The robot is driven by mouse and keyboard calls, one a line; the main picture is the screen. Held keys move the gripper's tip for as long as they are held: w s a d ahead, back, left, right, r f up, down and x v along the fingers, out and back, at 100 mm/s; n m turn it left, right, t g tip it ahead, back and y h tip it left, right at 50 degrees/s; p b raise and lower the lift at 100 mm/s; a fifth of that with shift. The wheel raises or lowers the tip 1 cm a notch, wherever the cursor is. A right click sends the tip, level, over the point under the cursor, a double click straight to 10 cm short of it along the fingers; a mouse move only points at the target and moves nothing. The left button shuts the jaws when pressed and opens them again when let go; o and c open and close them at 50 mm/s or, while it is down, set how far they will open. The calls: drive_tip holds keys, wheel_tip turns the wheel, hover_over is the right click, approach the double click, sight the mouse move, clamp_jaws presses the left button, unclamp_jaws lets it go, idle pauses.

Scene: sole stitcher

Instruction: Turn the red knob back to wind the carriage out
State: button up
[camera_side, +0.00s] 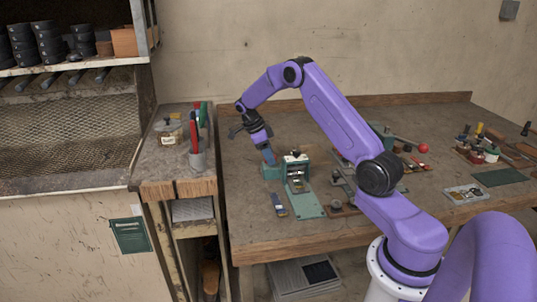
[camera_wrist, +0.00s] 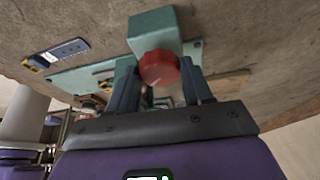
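The red knob (camera_wrist: 160,67) sits on the end of a teal block (camera_wrist: 153,25) in the wrist view. My gripper's two dark fingers (camera_wrist: 159,82) stand on either side of it, with no clear gap at its edges. In the side view my gripper (camera_side: 269,157) reaches down to the left end of the teal stitcher (camera_side: 305,200). The knob is hidden there. The carriage on the stitcher cannot be made out clearly.
A small blue device (camera_side: 279,205) lies on the bench left of the stitcher's base and shows in the wrist view (camera_wrist: 60,52). A cup of tools (camera_side: 197,158) stands on the side cabinet. Tools and a grey tray (camera_side: 465,193) lie to the right.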

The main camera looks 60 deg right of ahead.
drive_tip(key=c, duration=0.5)
drive_tip(key=shift+o, duration=0.2)
